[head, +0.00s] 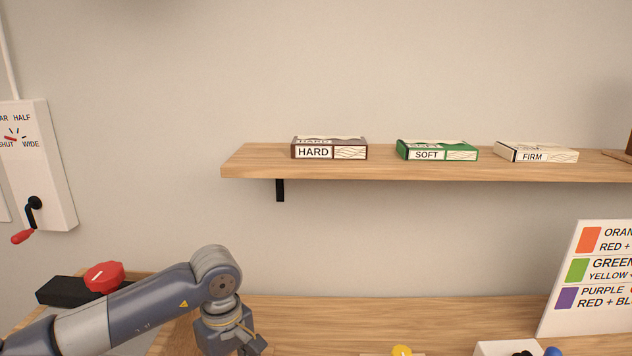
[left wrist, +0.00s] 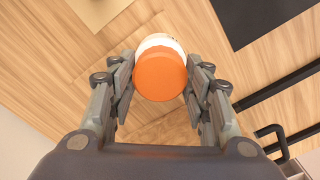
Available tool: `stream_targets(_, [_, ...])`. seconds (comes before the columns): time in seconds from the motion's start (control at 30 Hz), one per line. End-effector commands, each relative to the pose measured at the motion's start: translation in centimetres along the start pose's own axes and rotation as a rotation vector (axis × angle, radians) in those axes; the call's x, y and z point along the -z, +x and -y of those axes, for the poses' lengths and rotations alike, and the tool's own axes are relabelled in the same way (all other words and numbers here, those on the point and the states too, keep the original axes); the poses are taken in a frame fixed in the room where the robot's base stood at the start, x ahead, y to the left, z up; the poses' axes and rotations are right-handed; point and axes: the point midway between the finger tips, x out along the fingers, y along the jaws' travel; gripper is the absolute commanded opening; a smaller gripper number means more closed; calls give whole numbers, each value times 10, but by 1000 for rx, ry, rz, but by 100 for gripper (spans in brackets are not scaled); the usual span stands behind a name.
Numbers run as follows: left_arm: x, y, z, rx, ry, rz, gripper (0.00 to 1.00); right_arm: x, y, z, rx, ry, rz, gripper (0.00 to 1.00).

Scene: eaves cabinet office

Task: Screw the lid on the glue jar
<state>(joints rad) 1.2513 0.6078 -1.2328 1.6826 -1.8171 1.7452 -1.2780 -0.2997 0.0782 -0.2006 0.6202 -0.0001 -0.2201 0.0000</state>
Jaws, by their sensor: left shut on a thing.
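In the left wrist view an orange round lid (left wrist: 160,77) sits between the two fingers of my left gripper (left wrist: 160,70), which is shut on it. A white rounded part, which looks like the glue jar (left wrist: 158,42), shows just beyond the lid, over the wooden surface. I cannot tell whether the lid is seated on its thread or how level it is. In the head view my left arm reaches in from the lower left, and its gripper is cut off by the bottom edge. My right gripper is in neither view.
A wooden shelf (head: 260,162) holds the HARD box (head: 314,152), SOFT box (head: 427,154) and FIRM box (head: 533,156). A colour chart (head: 580,300) stands at right. A red knob (head: 104,276) is beside my arm. A dark flat piece (left wrist: 260,20) lies at the upper right.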

Motion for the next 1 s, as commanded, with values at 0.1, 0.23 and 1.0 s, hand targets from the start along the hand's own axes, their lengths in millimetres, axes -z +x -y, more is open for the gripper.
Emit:
stream_targets(0.1, [0, 7, 0, 2, 150, 0, 16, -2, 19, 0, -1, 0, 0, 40])
stream_targets(0.23, [-1, 6, 1, 3, 295, 2, 16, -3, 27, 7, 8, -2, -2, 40])
stream_targets(1.0, [0, 7, 1, 4, 722, 2, 16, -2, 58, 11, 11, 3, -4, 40])
